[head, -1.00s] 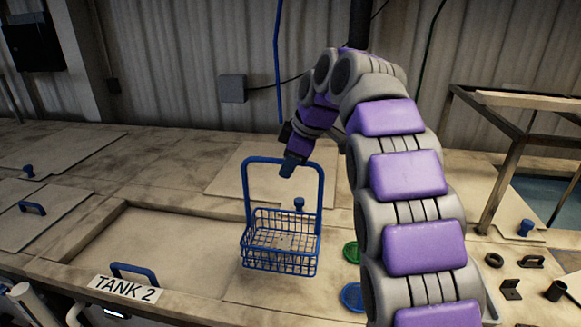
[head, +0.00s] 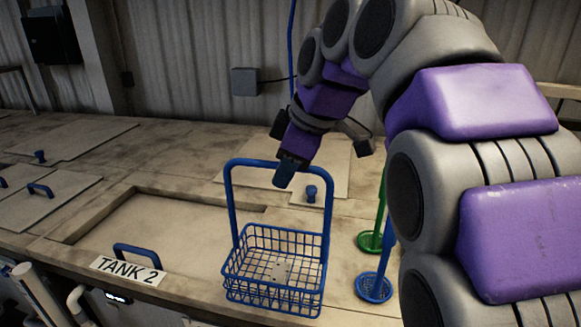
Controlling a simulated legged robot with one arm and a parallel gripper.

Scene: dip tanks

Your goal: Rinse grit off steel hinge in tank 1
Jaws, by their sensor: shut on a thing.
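My gripper (head: 285,180) is shut on the top bar of the blue wire basket's tall handle. The basket (head: 275,292) hangs or stands upright below it, to the right of the TANK 2 label (head: 127,270); I cannot tell whether it touches the surface.
A recessed tan area (head: 160,225) lies behind the TANK 2 label and a blue handle (head: 135,256). A green strainer (head: 372,243) and a blue strainer (head: 374,287) stand right of the basket. A flat panel with a blue knob (head: 311,193) lies behind it. My arm hides the right side.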

